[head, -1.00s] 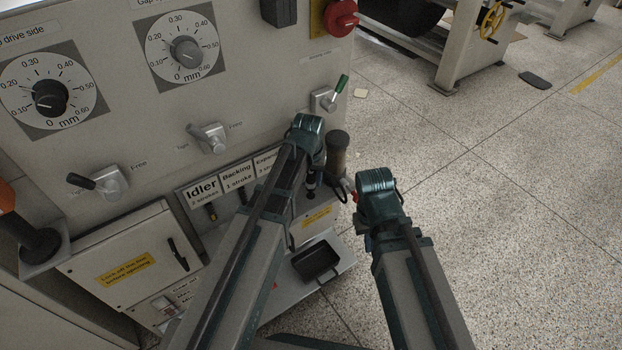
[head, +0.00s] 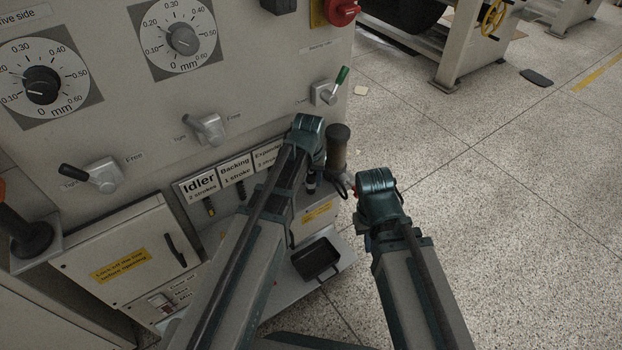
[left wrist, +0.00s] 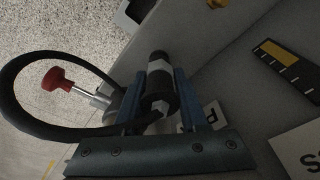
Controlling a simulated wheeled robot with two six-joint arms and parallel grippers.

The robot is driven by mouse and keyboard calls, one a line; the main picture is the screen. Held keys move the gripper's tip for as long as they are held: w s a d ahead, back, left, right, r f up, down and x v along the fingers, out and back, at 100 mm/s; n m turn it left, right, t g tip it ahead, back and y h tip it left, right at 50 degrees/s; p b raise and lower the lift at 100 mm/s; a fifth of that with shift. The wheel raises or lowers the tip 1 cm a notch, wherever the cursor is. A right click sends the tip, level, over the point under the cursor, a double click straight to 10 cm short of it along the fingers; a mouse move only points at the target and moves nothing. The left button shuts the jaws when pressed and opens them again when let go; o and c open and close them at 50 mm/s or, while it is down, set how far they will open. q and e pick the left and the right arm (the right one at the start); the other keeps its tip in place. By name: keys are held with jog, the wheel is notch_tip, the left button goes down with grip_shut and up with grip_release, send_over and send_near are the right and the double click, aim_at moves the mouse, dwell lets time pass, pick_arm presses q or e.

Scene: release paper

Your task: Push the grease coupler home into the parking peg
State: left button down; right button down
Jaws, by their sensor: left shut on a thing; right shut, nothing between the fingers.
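The grease coupler (left wrist: 158,95) is a dark cylinder with a pale band, on a looping black hose. My left gripper (left wrist: 160,74) is shut on it, with blue fingers along both sides. In the head view my left arm hides most of that gripper, and a dark piece with a pale band (head: 312,181) shows beside the wrist. I cannot make out the parking peg or how far the coupler sits on it.
A brown cylinder (head: 337,150) stands just behind the left wrist. A red knob (left wrist: 58,79) sits inside the hose loop. The Idler label (head: 198,187) and other cards line the panel. A black tray (head: 317,261) lies below. Open floor is to the right.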

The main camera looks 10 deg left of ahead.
aim_at(310, 176)
pick_arm(q)
jog(key=shift+f+b, duration=0.7)
jog(key=shift+f, duration=0.05)
jog(key=shift+c, duration=1.8)
grip_release()
jog(key=r+p, duration=0.4)
jog(key=s+r+p, duration=0.1)
jog(key=r+p, duration=0.4)
jog(key=s+r+p, duration=0.1)
jog(key=r+p, duration=0.3)
jog(key=shift+r+p, duration=0.35)
jog(key=shift+p, duration=0.05)
